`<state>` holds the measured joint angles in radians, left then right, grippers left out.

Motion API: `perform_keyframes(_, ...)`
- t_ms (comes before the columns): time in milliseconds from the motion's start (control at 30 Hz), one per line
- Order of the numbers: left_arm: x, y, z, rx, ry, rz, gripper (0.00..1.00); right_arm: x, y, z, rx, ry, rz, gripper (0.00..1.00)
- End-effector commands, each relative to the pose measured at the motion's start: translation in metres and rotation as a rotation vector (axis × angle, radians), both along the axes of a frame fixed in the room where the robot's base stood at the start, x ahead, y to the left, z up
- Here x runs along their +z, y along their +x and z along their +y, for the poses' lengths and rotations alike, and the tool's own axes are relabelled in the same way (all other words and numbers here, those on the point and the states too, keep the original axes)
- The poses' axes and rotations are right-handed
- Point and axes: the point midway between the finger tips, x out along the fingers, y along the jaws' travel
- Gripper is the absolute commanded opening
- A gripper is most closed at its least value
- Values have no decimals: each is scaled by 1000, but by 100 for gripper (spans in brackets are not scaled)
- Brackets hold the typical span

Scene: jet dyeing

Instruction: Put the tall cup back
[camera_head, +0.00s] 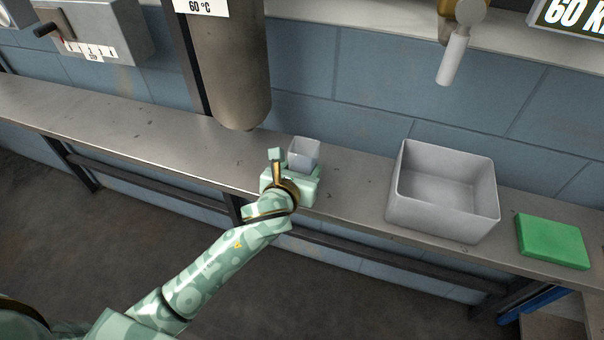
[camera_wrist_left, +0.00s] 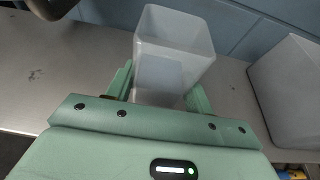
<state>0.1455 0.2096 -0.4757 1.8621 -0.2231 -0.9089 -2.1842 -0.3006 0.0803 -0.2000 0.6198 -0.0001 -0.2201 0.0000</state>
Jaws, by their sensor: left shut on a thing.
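The tall cup (camera_head: 304,152) is a pale, square, open-topped cup. It stands upright at the shelf's front half, below and right of the grey cylinder. My left gripper (camera_head: 290,170) is shut on it from the front. In the left wrist view the cup (camera_wrist_left: 172,60) rises between the two green fingers (camera_wrist_left: 160,88), and its inside looks empty. The cup's lower part is hidden by the gripper, so I cannot tell whether it touches the shelf. My right gripper is not in view.
A metal shelf (camera_head: 345,185) runs along the blue block wall. A grey open bin (camera_head: 440,215) stands to the right, with a green block (camera_head: 552,241) beyond it. A large metal cylinder (camera_head: 228,65) hangs behind and left of the cup. A white-handled tap (camera_head: 454,55) hangs above the bin.

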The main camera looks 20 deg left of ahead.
Motion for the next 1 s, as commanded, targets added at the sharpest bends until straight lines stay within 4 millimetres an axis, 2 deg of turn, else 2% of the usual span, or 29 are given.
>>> perform_keyframes(33,-10,0,0,0,-3,1,25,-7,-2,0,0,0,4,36)
perform_keyframes(367,-8,0,0,0,0,-2,25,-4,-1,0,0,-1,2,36)
perform_keyframes(400,-8,0,0,0,0,-2,61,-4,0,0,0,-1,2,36)
perform_keyframes(467,-8,0,0,0,0,-2,74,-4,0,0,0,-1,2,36)
perform_keyframes(800,-5,-2,0,-1,0,-2,74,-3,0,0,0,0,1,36)
perform_keyframes(867,-2,-9,0,-1,0,-2,74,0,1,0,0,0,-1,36)
perform_keyframes(1000,9,-37,1,-2,0,-1,74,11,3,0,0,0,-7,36)
